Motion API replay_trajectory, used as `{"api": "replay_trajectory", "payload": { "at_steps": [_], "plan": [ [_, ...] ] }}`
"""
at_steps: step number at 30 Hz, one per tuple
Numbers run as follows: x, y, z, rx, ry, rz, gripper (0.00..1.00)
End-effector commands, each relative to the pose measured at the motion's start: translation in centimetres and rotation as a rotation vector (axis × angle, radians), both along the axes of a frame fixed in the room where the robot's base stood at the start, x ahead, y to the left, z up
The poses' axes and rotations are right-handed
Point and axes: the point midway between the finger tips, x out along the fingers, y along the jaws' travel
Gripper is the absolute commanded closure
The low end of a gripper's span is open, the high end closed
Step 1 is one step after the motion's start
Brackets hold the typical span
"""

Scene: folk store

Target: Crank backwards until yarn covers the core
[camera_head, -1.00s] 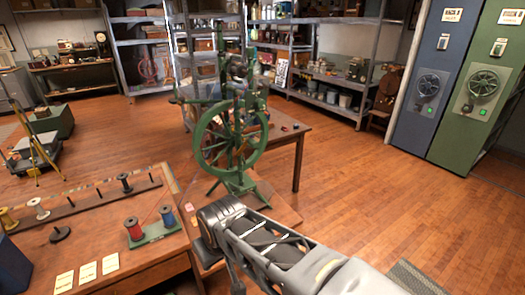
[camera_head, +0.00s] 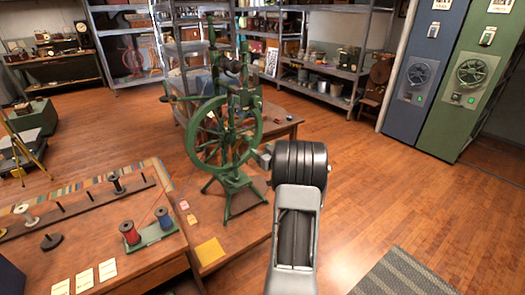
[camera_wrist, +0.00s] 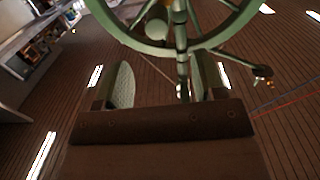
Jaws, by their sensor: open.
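A green spinning wheel (camera_head: 222,140) stands upright on a wooden table. In the wrist view its curved rim (camera_wrist: 160,45) crosses the top, with a green post below it. My gripper (camera_wrist: 166,82) is open, its two pads apart. The post shows between them in the picture, but I cannot tell whether it lies within the grip. In the head view my gripper (camera_head: 262,157) is beside the wheel's right side, partly hidden by my wrist. The core's yarn cover is too small to tell.
Red (camera_head: 130,231) and blue (camera_head: 164,218) spools stand on a green holder at the left. Thin red and blue strands show in the wrist view. Shelves (camera_head: 325,55) line the back. Open floor (camera_head: 365,175) lies to the right.

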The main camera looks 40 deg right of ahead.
Motion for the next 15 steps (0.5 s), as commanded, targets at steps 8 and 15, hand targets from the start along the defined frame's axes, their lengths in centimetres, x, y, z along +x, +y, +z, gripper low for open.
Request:
{"api": "replay_trajectory", "payload": {
  "at_steps": [8,15],
  "plan": [
    [0.9,-0.8,-0.5,0.008,-0.029,0.026,0.36],
    [3.7,-1.1,-0.4,0.008,-0.029,0.026,0.36]
  ]
}}
